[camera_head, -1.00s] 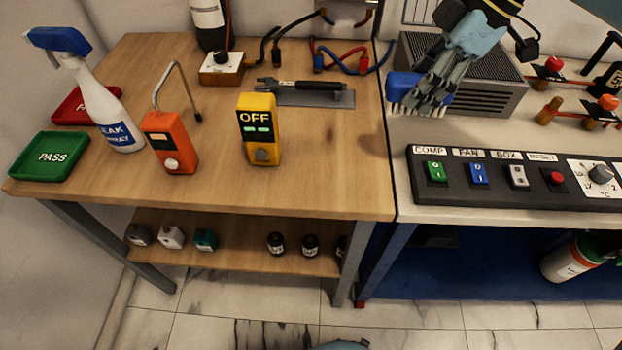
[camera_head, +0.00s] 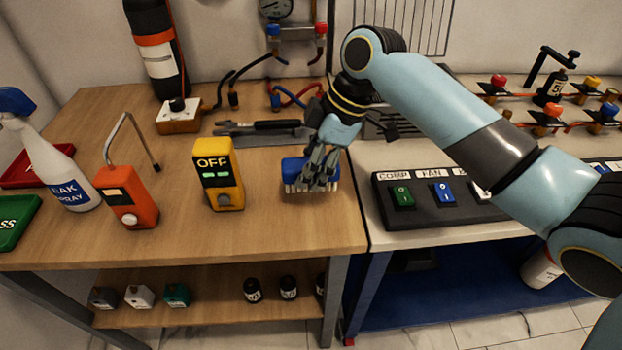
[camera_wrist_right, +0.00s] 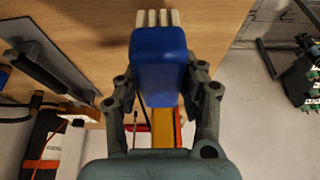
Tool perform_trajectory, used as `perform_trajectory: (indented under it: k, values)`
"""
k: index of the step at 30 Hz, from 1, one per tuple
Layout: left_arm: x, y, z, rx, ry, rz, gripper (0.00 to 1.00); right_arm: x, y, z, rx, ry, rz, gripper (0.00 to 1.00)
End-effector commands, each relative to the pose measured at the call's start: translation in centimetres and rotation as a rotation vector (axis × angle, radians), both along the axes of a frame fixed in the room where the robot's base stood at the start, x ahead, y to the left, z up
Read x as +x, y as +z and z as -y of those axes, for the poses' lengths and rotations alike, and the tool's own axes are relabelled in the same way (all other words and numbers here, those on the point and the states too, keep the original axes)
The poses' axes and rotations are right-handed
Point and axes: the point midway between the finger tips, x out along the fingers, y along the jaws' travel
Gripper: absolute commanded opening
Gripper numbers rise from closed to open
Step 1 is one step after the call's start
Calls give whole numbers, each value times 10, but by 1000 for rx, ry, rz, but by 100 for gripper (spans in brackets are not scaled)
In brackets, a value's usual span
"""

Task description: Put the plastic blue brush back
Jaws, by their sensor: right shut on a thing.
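The blue plastic brush (camera_head: 294,171) has a blue body and pale bristles. My right gripper (camera_head: 318,175) is shut on it, over the right part of the wooden bench (camera_head: 270,225). The bristles point down, close to the bench top; I cannot tell whether they touch it. In the right wrist view the brush (camera_wrist_right: 159,70) sits between the two fingers of the right gripper (camera_wrist_right: 160,95), with its bristles at the top of the picture. My left gripper is not in view.
A yellow OFF meter (camera_head: 218,172), an orange device (camera_head: 126,195) and a spray bottle (camera_head: 62,170) stand left of the brush. A flat metal tool (camera_head: 262,128) lies behind it. The switch panel (camera_head: 425,212) is to the right. Bare wood lies in front.

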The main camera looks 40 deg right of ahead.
Motion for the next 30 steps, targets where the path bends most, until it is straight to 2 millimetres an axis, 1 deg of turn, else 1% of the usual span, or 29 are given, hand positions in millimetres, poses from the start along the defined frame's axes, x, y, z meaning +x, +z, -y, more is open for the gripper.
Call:
perform_trajectory:
  k: [3,7,19,20,21,24,30]
  values:
    - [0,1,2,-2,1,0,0,-1,-19,0,0,-2,-4,10]
    - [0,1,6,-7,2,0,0,-1,-35,0,-1,0,-3,10]
    - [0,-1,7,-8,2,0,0,-1,-41,0,0,0,-1,10]
    - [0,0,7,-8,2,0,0,-1,-40,0,0,0,-1,44]
    - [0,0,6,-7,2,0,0,-1,-40,0,-1,0,-1,49]
    - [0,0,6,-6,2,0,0,-1,-40,0,-1,0,-1,62]
    - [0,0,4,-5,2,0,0,-1,-40,1,-1,0,-1,63]
